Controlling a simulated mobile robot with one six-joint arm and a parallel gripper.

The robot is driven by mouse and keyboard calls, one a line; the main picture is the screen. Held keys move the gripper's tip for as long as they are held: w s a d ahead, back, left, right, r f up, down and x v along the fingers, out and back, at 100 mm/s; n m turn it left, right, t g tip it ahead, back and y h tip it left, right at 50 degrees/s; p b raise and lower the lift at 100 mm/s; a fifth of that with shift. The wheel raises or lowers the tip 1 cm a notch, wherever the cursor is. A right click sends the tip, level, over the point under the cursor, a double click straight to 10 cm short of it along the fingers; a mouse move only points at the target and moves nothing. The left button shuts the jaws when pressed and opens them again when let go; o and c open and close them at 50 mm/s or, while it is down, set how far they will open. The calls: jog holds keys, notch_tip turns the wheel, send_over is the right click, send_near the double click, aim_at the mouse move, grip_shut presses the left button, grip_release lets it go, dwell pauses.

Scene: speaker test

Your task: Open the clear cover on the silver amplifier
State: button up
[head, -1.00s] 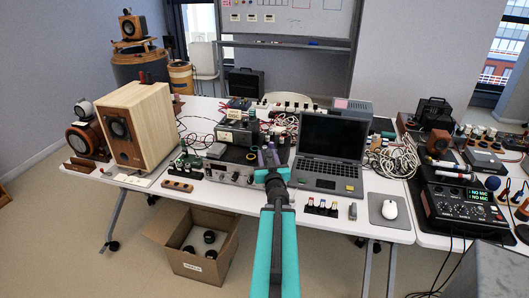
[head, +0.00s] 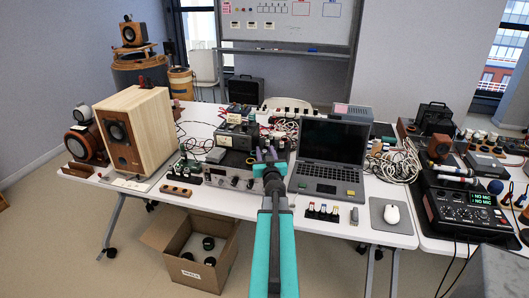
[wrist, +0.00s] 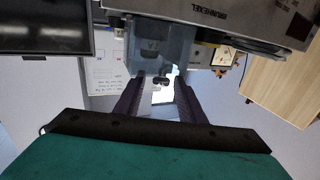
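The silver amplifier (head: 226,180) sits at the front edge of the table, left of the laptop. In the wrist view its labelled silver face (wrist: 225,15) shows upside down at the top. My gripper (head: 267,155) is at the amplifier's right end in the head view and hides part of it. In the wrist view my gripper (wrist: 160,82) has its two dark fingers apart. A bluish see-through piece, which looks like the clear cover (wrist: 160,45), lies just beyond the fingertips. I cannot tell whether they touch it. In the head view it is hidden or too small to make out.
The open laptop (head: 330,150) stands close on the right of my gripper. A meter unit (head: 237,135) stands behind the amplifier. A wooden speaker (head: 135,130) is at the left. A small rack of coloured parts (head: 322,212) lies in front of the laptop. A cardboard box (head: 193,250) stands below.

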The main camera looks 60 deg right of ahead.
jog(key=shift+w+d, duration=0.3)
jog(key=shift+d, duration=0.05)
